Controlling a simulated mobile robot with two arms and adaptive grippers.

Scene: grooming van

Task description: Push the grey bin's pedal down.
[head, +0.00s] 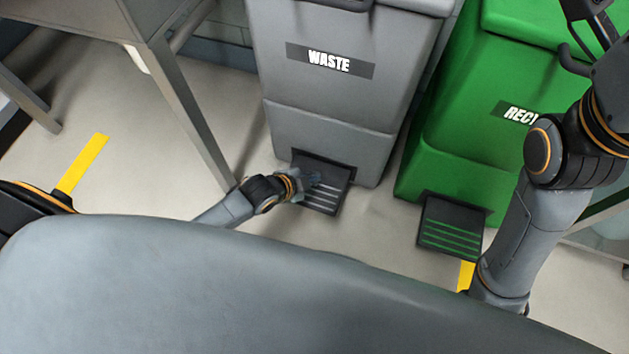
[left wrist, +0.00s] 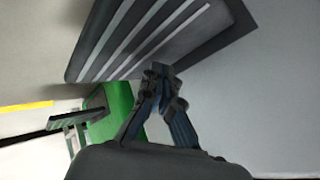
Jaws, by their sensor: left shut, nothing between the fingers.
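The grey bin (head: 345,85), marked WASTE, stands upright with its dark striped pedal (head: 318,200) low at its front. My left gripper (head: 314,178) is at that pedal in the head view, overlapping its upper left part. In the left wrist view the left gripper's fingers (left wrist: 165,78) are shut and empty, their tips at the edge of the striped pedal (left wrist: 150,35). I cannot tell whether they touch it, or whether the pedal is lowered. My right gripper (head: 590,25) is partly cut off at the top right, away from the grey bin.
A green bin (head: 470,110) with its own pedal (head: 452,228) stands right of the grey bin; it also shows in the left wrist view (left wrist: 112,110). A metal table leg (head: 190,110) stands left of the grey bin. Floor with a yellow stripe (head: 82,163) is open further left.

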